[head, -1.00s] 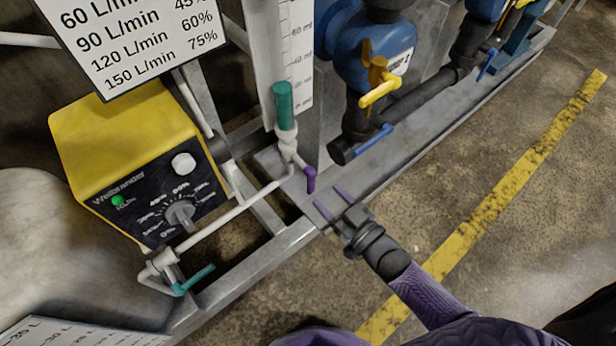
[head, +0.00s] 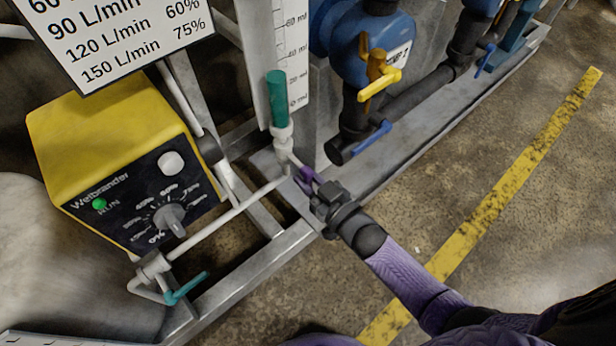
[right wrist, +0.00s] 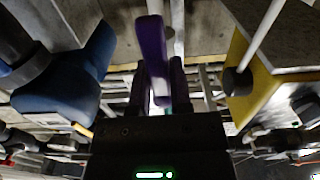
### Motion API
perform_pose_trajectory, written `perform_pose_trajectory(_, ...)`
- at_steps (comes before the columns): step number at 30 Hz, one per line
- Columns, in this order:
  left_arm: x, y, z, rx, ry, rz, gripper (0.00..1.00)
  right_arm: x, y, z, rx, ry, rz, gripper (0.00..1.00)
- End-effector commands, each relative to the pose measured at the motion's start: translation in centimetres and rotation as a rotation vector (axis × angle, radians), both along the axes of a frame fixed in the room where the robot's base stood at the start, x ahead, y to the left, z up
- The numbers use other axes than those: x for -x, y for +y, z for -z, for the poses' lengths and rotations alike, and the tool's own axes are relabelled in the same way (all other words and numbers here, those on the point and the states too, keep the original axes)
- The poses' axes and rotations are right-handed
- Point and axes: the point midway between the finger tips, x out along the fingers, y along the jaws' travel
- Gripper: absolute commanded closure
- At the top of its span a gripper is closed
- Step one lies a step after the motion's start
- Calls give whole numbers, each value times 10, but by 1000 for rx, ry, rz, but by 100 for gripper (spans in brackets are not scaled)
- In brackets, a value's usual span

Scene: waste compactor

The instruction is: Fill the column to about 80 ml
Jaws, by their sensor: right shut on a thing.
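The column (head: 277,98) is a narrow upright tube in the head view, with teal liquid in its lower part. The liquid's top is near the 20 ml label of the white scale (head: 295,45) beside it. Below the column is a white pipe joint with a small purple valve handle (head: 303,178). My right gripper (head: 311,187) is shut on this purple handle, which its fingers partly hide. My left gripper is not in view.
A yellow pump box (head: 105,130) with a dial (head: 170,219) and a lit green RUN lamp stands left. A white pipe (head: 222,226) runs to a teal-handled valve (head: 187,289). Blue pump bodies with yellow (head: 379,80) and blue handles stand right. The right floor is clear.

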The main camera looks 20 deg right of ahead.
Motion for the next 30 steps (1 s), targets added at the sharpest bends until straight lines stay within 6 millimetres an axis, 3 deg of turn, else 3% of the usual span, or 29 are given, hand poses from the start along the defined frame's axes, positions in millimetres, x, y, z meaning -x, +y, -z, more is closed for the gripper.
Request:
perform_pose_trajectory(16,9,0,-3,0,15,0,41,0,0,1,1,2,0,100)
perform_pose_trajectory(30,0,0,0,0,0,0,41,0,0,1,1,3,0,100)
